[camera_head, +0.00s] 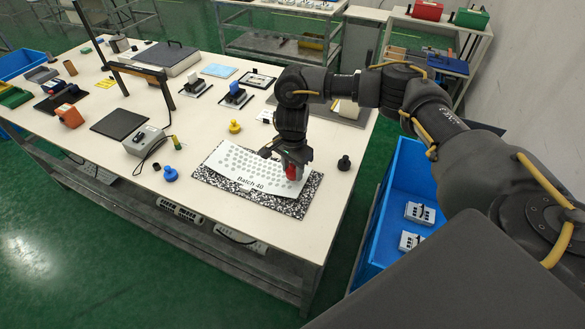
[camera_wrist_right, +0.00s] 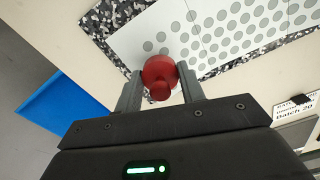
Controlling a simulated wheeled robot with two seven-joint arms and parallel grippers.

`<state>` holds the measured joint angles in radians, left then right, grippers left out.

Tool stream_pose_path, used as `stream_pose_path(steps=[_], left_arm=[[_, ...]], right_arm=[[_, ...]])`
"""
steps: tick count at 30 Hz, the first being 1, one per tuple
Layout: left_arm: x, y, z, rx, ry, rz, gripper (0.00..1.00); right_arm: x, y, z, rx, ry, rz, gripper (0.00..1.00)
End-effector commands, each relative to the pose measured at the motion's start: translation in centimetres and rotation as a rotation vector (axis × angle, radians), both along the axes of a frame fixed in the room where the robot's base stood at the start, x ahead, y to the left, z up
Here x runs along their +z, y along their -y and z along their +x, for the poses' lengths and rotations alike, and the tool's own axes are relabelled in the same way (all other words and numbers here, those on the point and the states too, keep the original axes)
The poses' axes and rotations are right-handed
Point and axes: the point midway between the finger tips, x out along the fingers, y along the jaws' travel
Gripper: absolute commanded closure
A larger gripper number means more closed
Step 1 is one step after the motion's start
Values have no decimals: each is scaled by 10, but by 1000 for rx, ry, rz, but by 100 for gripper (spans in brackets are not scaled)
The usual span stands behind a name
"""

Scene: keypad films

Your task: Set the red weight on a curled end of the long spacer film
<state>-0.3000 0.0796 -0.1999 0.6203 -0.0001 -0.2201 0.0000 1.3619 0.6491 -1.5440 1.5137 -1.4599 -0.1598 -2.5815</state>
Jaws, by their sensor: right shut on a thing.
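The long spacer film (camera_head: 245,165), white with grey dots and marked "Batch 40", lies on a black-and-white speckled mat (camera_head: 290,206). Its right end lies under my right gripper (camera_head: 283,165). That gripper is shut on the red weight (camera_head: 293,172), which also shows between the fingers in the right wrist view (camera_wrist_right: 159,74). In that view the weight is over the film's end (camera_wrist_right: 130,42); I cannot tell whether it touches. Yellow (camera_head: 234,127), blue (camera_head: 170,174) and black (camera_head: 344,163) weights stand on the table around the mat. My left gripper is not in view.
A grey device (camera_head: 144,141) with a cable and a dark flat pad (camera_head: 119,124) lie to the left. Behind are small stands with blue blocks (camera_head: 235,95). A blue bin (camera_head: 398,185) stands right of the table. The front table edge is clear.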

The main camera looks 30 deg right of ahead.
Motion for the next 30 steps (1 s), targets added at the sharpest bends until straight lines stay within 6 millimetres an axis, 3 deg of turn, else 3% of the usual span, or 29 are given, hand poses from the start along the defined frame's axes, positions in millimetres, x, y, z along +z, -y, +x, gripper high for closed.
stream_pose_path(steps=[30], left_arm=[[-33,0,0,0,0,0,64]], right_arm=[[-34,0,0,0,1,0,91]])
